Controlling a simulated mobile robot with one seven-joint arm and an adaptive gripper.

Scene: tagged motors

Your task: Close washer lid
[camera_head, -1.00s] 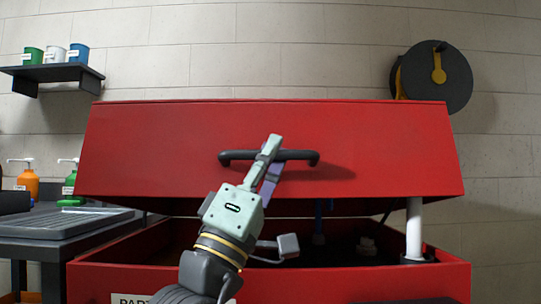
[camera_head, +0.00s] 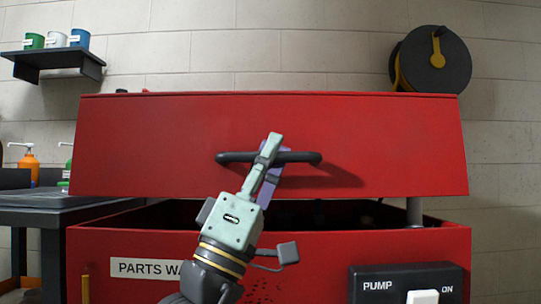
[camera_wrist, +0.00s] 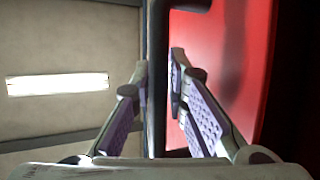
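The parts washer is a red box with a red lid (camera_head: 140,145), seen in the head view. The lid is partly open. A dark gap shows between its lower edge and the red tub (camera_head: 300,262). A black bar handle (camera_head: 235,157) crosses the lid's front face. My gripper (camera_head: 268,150) is at the middle of the handle, with its fingers around the bar. In the wrist view, the handle (camera_wrist: 157,60) runs between the two fingertips, which appear closed on it. The lid's red face lies just behind the right finger.
A grey support rod (camera_head: 414,212) stands under the lid's right side. A pump switch panel (camera_head: 405,283) is on the tub's front right. A dark side table (camera_head: 50,218) with bottles stands at left. A wall shelf (camera_head: 55,62) and hose reel (camera_head: 437,60) are higher up.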

